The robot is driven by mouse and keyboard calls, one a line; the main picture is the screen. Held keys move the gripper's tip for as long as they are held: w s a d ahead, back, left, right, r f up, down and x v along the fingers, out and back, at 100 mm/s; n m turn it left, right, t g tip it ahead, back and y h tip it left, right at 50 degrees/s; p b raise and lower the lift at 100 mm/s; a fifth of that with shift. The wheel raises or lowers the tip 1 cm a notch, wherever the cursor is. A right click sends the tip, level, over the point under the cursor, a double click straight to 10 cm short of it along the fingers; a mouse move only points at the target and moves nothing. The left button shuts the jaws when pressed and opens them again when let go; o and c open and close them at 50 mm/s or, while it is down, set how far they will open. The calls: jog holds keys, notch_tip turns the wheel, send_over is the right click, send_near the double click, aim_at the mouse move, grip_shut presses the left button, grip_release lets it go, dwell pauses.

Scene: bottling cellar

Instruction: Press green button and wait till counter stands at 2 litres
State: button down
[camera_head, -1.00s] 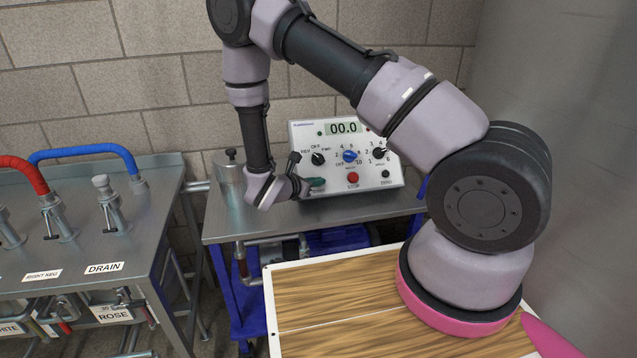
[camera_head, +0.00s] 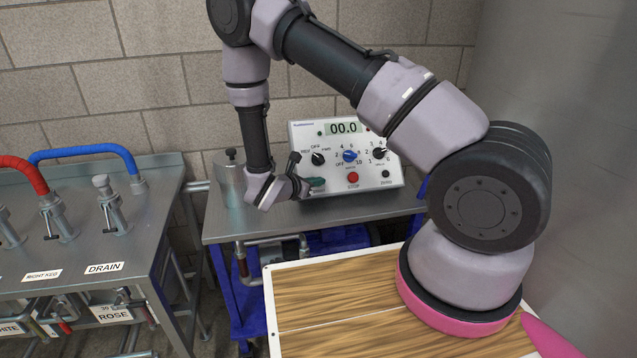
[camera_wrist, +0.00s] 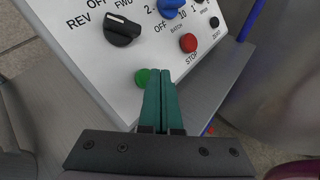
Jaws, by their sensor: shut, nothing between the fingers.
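The control box (camera_head: 335,135) stands on a steel cart, and its display (camera_head: 343,128) reads 00.0. The green button (camera_wrist: 142,76) shows in the wrist view at the tips of my gripper (camera_wrist: 163,75), partly hidden by the fingers. My gripper's green fingers are shut with nothing between them, close to the button. I cannot tell whether they touch it. In the head view my gripper (camera_head: 317,184) is at the lower left of the panel and hides the green button there. The red STOP button (camera_head: 353,177) is to the right.
A black REV/OFF/FWD knob (camera_wrist: 122,30) is above the green button, and a blue batch knob (camera_head: 349,156) is farther right. A metal canister (camera_head: 231,181) stands left of the box. A steel table (camera_head: 80,240) with hose fittings is at left.

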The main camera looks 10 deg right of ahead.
jog(key=shift+w+f, duration=0.1)
jog(key=shift+w+f, duration=0.2)
dwell(0.4)
jog(key=shift+w+f, duration=0.35)
jog(key=shift+w, duration=0.05)
dwell(0.6)
dwell(0.4)
jog(key=shift+s+r, duration=0.65)
jog(key=shift+s, duration=0.05)
jog(key=shift+s+r, duration=1.65)
jog(key=shift+s, duration=0.25)
jog(key=shift+r, duration=0.1)
